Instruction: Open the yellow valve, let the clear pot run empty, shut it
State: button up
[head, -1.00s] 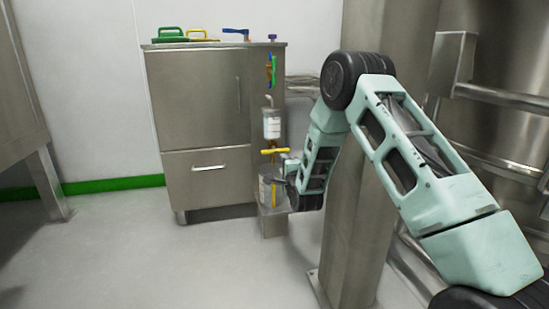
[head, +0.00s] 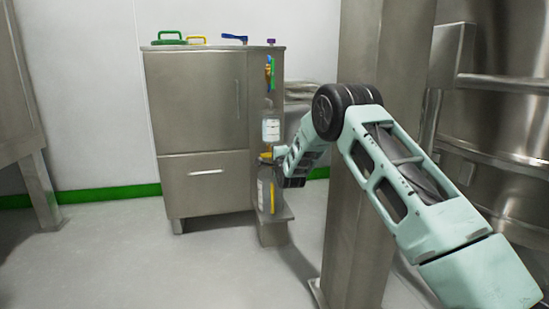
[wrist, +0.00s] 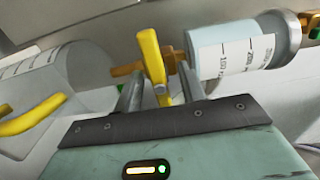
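The yellow valve handle (wrist: 152,62) lies between the two fingers of my gripper (wrist: 160,88) in the wrist view. The fingers stand apart, with a gap beside the handle. The handle lies across the brass-coloured pipe line. The clear pot (wrist: 222,58), with printed volume marks, is to the right in the wrist view. In the head view the pot (head: 270,130) hangs above the valve (head: 265,156), which my gripper (head: 277,160) partly hides. A lower clear vessel (head: 264,192) stands below; it also shows at the left of the wrist view (wrist: 62,75). I cannot tell the liquid level.
The steel cabinet (head: 197,120) stands left of the valve, with green, yellow and blue handled items on top. A small coloured handle (head: 269,72) hangs on its side. A steel column (head: 362,230) stands close to my arm. The floor in front is clear.

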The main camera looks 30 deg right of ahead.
grip_shut()
jog(key=shift+n+p, duration=0.3)
jog(key=shift+p, duration=0.1)
jog(key=shift+r+n+p, duration=0.15)
jog(key=shift+n+p, duration=0.75)
jog(key=shift+p, duration=0.1)
jog(key=n+p, duration=0.4)
jog(key=n, duration=0.1)
jog(key=n+p, duration=0.3)
jog(key=n, duration=0.2)
jog(key=shift+f+n+p, duration=0.2)
jog(key=shift+n+p, duration=1)
jog(key=shift+n, duration=1.1)
